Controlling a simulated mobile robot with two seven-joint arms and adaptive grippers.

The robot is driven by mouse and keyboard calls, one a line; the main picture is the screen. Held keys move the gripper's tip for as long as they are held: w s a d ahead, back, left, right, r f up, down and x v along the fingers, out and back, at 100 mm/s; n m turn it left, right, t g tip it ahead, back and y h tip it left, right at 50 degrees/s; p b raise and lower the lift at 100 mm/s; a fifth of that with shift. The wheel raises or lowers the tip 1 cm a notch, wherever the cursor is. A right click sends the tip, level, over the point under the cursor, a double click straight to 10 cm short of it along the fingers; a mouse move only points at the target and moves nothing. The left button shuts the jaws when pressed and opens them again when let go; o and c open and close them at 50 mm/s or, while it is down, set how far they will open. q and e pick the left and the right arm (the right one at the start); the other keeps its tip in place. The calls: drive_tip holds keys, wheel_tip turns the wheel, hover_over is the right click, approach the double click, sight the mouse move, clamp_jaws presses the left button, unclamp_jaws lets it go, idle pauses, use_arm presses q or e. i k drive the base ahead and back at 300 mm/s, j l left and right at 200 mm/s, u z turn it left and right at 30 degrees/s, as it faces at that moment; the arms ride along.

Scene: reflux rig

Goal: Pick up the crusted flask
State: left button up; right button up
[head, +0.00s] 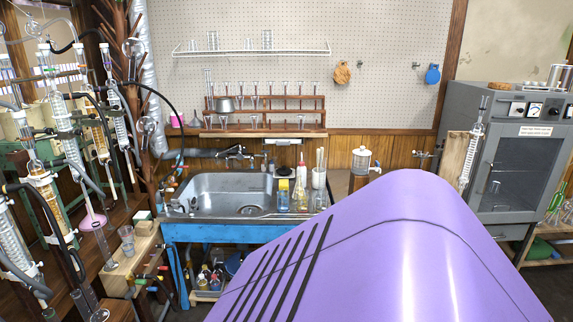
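I cannot pick out a crusted flask with certainty. Green-tinted glassware (556,207) stands at the far right edge on a low shelf, too small to tell if it is crusted. A clear glass vessel (127,241) stands on the wooden bench at the left. A small clear vessel (494,187) shows behind the oven's glass door. Neither of my grippers is in view. A large smooth purple shape with black stripes fills the lower right and hides the floor and whatever stands behind it.
A steel sink (225,192) on a blue stand is at the centre, with bottles (283,195) at its right. Crowded glass condensers (70,140) and hoses fill the left. A grey oven (520,145) stands at the right. Shelves with glassware (265,104) hang on the back wall.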

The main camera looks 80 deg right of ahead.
sight(298, 185)
drive_tip(key=l+z, duration=0.1)
drive_tip(key=z, duration=1.7)
drive_tip(key=i+l+z, duration=0.15)
drive_tip(key=i+l, duration=0.35)
drive_tip(key=i+l+z, duration=0.15)
drive_tip(key=i+l, duration=0.3)
drive_tip(key=i, duration=0.2)
